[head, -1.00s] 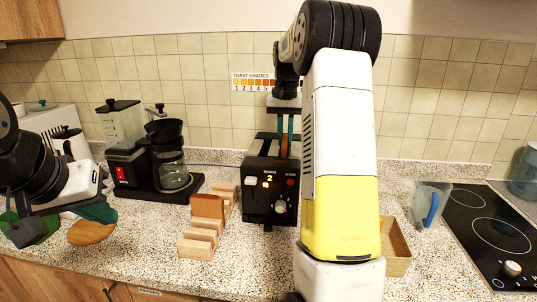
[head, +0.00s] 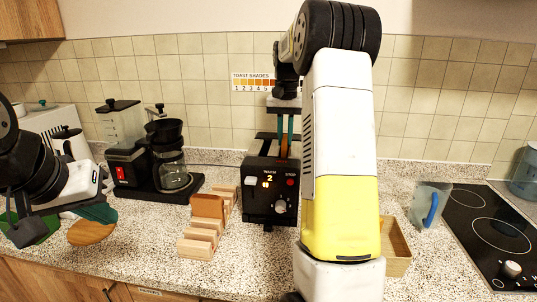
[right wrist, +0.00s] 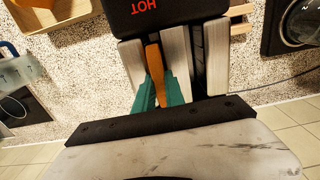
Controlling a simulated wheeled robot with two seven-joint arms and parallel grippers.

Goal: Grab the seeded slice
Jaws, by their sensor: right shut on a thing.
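The black toaster (head: 270,192) stands at the middle of the counter, its display showing 2. My right gripper (head: 285,138) points down over it, its teal fingers shut on an orange-brown slice (head: 284,149). In the right wrist view this slice (right wrist: 154,62) sits edge-on between my right fingertips (right wrist: 158,88), among the toaster's pale slot bars. Seeds cannot be made out. Another brown slice (head: 208,206) stands in the wooden rack (head: 197,246) left of the toaster. My left gripper (head: 65,222) is at the far left, fingers apart, with nothing seen between them.
A coffee maker (head: 165,165) stands behind the rack. A wooden box (head: 397,250), a clear pitcher (head: 428,204) and a black hob (head: 490,225) are on the right. My right arm hides part of the counter.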

